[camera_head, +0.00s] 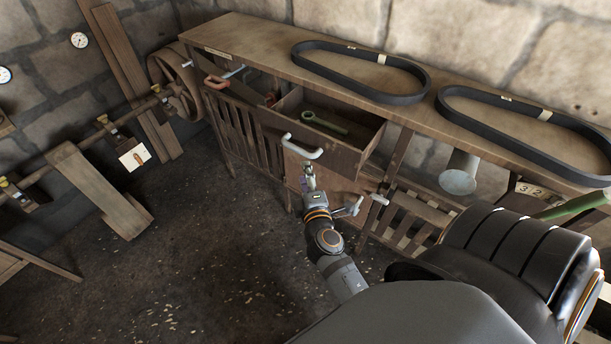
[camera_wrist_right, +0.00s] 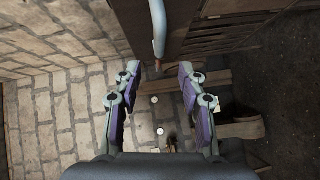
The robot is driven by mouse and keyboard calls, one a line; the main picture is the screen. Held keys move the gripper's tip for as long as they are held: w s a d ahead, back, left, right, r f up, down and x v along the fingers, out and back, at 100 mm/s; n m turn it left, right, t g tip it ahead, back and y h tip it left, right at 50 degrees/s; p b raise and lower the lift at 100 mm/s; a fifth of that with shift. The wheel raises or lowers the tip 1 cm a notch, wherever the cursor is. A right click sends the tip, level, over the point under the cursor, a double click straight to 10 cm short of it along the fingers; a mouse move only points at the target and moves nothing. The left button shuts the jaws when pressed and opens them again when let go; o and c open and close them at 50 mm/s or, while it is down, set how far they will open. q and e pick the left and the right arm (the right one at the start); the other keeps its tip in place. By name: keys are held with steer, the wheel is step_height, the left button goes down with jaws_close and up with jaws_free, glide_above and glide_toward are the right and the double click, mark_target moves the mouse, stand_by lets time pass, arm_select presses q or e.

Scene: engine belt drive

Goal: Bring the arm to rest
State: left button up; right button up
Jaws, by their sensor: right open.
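My right gripper (camera_head: 309,170) is open and stands in front of the wooden cabinet, just below the white drawer handle (camera_head: 302,149) in the head view. In the right wrist view its two purple-padded fingers (camera_wrist_right: 159,72) are spread with nothing between them. A pale bar-like handle (camera_wrist_right: 158,28) comes down from the top, beyond the gap; I cannot tell how close it is. The drawer (camera_head: 345,158) is pulled out and holds a green wrench (camera_head: 325,123). My left gripper is not in view.
Two black belts (camera_head: 425,98) (camera_head: 440,101) lie on the bench top (camera_head: 260,50). Another drawer with an orange-handled tool (camera_head: 215,82) is at left. A shaft (camera_head: 100,130) runs along the left wall.

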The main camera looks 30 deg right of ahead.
stand_by(0.4)
steer(key=s+a+f+m+g+y, duration=0.2)
steer(key=s+f+g, duration=0.15)
steer(key=f, duration=1.05)
steer(key=s+a+f+m+g+y, duration=0.1)
steer(key=s+a+f+g+y, duration=0.2)
steer(key=f, duration=1.2)
steer(key=s+d+f+m+g, duration=0.2)
steer(key=s+f, duration=0.4)
steer(key=s, duration=0.3)
steer(key=s+d+f+m+g, duration=0.2)
steer(key=s+f+m+g, duration=0.1)
steer(key=s+f, duration=0.4)
steer(key=s+d+f+m+g, duration=0.2)
steer(key=s+f, duration=0.5)
steer(key=s, duration=0.6)
steer(key=shift+s+m, duration=0.2)
steer(key=shift+m, duration=0.7)
